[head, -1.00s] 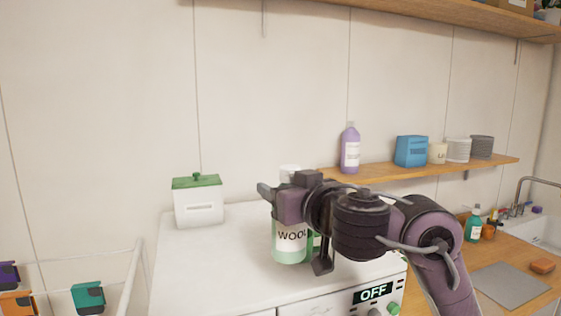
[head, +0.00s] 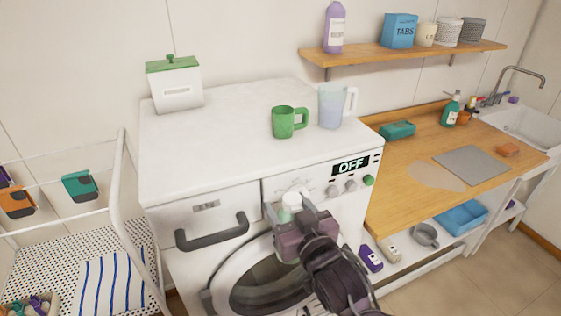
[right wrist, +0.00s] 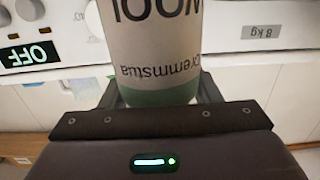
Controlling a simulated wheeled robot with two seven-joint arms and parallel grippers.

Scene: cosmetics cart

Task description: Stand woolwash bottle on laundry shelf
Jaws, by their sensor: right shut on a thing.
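The woolwash bottle, with a white cap (head: 291,200), is held upright in my right gripper (head: 292,228) in front of the washing machine's upper front. My gripper and wrist hide most of it in the head view. The wooden wall shelf (head: 345,60) is at the upper right, apart from the bottle. My left gripper is not in view.
The washing machine top (head: 225,130) carries a green-lidded white box (head: 176,88), green mug (head: 284,123) and clear jug (head: 331,106). The shelf bears a purple bottle (head: 334,28), blue TABS box (head: 399,31) and several containers. Bare shelf shows between purple bottle and box.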

